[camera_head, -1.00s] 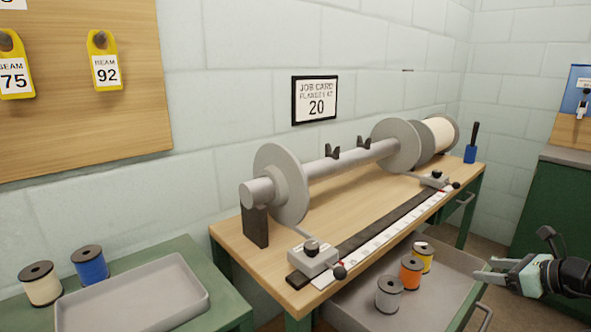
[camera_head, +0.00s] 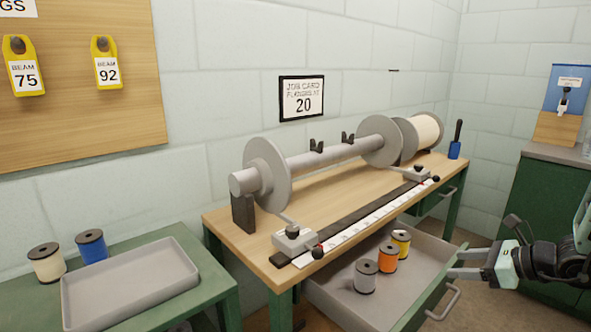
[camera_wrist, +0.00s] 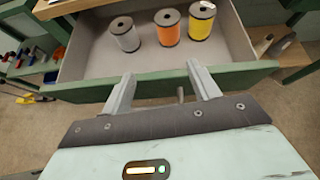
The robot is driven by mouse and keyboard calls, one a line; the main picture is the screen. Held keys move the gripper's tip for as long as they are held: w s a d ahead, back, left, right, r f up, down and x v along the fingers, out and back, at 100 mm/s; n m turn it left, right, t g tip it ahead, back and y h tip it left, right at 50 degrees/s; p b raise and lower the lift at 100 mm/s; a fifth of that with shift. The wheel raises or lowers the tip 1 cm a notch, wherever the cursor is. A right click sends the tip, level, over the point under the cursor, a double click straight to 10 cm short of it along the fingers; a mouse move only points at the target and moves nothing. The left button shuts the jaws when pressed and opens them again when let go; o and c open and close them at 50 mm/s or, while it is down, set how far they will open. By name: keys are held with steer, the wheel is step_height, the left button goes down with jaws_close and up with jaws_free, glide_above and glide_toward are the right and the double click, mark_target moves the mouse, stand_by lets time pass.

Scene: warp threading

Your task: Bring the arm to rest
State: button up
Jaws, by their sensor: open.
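My gripper (camera_head: 466,264) is at the right in the head view, just outside the front of the open drawer (camera_head: 411,308). In the wrist view my gripper (camera_wrist: 160,82) has its two fingers spread apart and nothing between them. The fingertips overlap the green drawer front (camera_wrist: 235,77) in that view; whether they touch it I cannot tell. The drawer holds a grey spool (camera_head: 366,276), an orange spool (camera_head: 388,259) and a yellow spool (camera_head: 401,242), all upright.
A wooden bench (camera_head: 222,223) above the drawer carries a beam with flanges (camera_head: 267,172) and a ruler rail (camera_head: 353,225). A grey tray (camera_head: 130,291) sits at the left beside two spools. A green cabinet (camera_head: 545,195) stands at the right.

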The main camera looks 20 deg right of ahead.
steer(key=s+a+r+n+g+y, duration=0.15)
steer(key=a+n+g, duration=0.5)
steer(key=a, duration=0.65)
steer(key=a+r+n+g+y, duration=0.3)
steer(key=a+n+g, duration=0.1)
steer(key=a+n, duration=0.75)
steer(key=s+a+r+n+h, duration=0.2)
steer(key=s+a+n+h, duration=0.2)
steer(key=s+a+n, duration=0.5)
steer(key=s+a+r+n+h, duration=0.2)
steer(key=s+a+n+h, duration=0.4)
steer(key=n, duration=0.5)
step_height(320, 180, up, 14)
steer(key=w+y+p, duration=0.1)
steer(key=p, duration=1.3)
steer(key=shift+a, duration=0.3)
steer(key=shift+f, duration=0.1)
steer(key=shift+c, duration=0.2)
